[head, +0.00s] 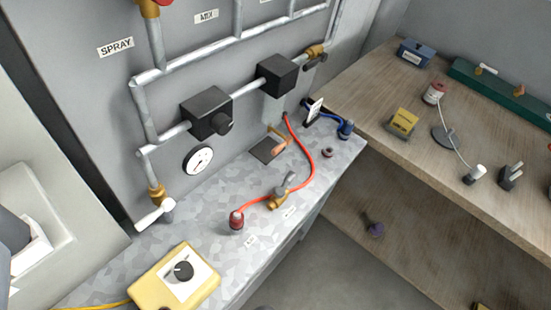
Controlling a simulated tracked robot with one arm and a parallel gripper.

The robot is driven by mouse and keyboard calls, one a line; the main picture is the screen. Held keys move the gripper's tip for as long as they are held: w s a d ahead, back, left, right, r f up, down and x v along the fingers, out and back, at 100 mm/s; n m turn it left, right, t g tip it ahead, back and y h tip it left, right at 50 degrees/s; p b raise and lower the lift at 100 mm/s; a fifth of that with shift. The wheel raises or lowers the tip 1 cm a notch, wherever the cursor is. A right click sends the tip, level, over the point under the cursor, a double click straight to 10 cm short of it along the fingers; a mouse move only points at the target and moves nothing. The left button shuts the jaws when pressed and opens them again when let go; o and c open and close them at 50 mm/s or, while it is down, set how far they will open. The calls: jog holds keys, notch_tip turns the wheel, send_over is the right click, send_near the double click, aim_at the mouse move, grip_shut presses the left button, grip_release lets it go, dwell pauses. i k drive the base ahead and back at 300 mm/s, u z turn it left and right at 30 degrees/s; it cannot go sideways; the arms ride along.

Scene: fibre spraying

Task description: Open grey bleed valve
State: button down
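A brass valve with a grey lever (283,190) lies on the speckled grey bench top, by the red hose. It looks like the grey bleed valve, but I cannot read its label. Another brass valve with a pale, whitish lever (156,211) sits at the lower end of the left pipe, close to the wall. A third brass valve with a dark handle (315,54) is on the pipe at the upper right. I cannot tell from lever angle alone whether any of them is open. My gripper does not show in this view.
A yellow box with a black knob (182,272) stands at the bench's front left. A red hose (309,160) curves over the bench from a red fitting (236,220). A round gauge (198,160) is on the wall. A wooden table (440,180) with several small items stands right.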

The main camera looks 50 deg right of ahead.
aim_at(280, 192)
jog(key=k, duration=1)
jog(key=z, duration=0.6)
jog(key=i, duration=1.45)
jog(key=u, duration=0.4)
